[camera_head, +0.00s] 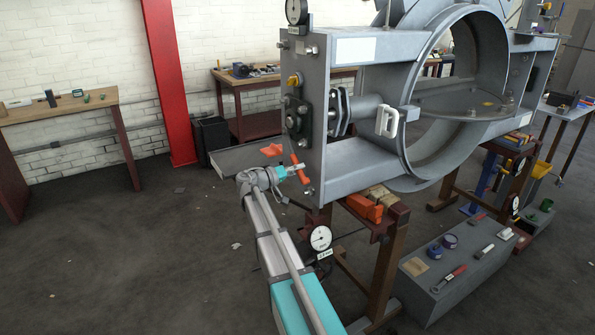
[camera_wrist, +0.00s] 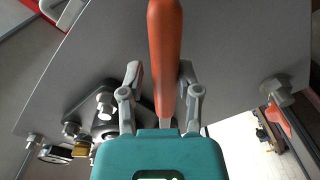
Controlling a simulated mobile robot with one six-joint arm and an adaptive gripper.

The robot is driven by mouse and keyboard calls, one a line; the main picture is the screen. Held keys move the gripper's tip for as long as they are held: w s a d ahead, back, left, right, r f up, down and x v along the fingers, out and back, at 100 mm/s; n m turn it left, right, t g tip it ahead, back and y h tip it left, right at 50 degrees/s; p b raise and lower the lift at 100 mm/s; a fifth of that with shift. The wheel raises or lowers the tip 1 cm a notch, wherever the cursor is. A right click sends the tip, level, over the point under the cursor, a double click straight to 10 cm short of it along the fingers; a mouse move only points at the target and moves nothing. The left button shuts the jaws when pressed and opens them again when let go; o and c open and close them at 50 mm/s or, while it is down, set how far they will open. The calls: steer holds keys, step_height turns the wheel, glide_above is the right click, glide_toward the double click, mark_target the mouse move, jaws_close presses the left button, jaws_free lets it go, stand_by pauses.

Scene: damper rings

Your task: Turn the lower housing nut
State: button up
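My gripper (camera_head: 295,169) is at the lower left of a grey steel end plate (camera_head: 318,150). In the wrist view its fingers (camera_wrist: 162,80) flank an orange-handled tool (camera_wrist: 165,45) and appear shut on it. The handle also shows as an orange bar (camera_head: 299,170) in the head view. A dark housing (camera_head: 297,115) with nuts is on the plate, above my gripper. Its lower nut (camera_head: 291,123) looks small in the head view. In the wrist view the housing's nearest nut (camera_wrist: 106,104) is left of the fingers, apart from the tool. The tool's working end is not clear.
A dial gauge (camera_head: 320,238) hangs below the plate. Orange blocks (camera_head: 365,207) lie on the stand beneath. A corner bolt (camera_wrist: 278,92) projects from the plate, right of my fingers. A grey chest (camera_head: 465,265) with tools stands right.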

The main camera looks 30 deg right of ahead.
steer(key=w+f+m+b, duration=0.3)
steer(key=shift+w+f, duration=0.1)
stand_by(0.4)
steer(key=w+m, duration=0.1)
steer(key=w+f+m+b, duration=0.2)
steer(key=w, duration=0.1)
steer(key=shift+a+m, duration=0.1)
steer(key=shift+m, duration=0.3)
stand_by(0.3)
steer(key=shift+w, duration=0.1)
steer(key=shift+w+a+f+m+b, duration=0.1)
steer(key=shift+w+m+b, duration=0.1)
steer(key=shift+w+m, duration=0.45)
steer(key=shift+w+d+f+m+b, duration=0.15)
steer(key=shift+w+m+b, duration=0.1)
steer(key=shift+w+m, duration=0.4)
steer(key=shift+w+a+f+m+b, duration=0.15)
steer(key=shift+w+m, duration=0.25)
steer(key=shift+w, duration=0.5)
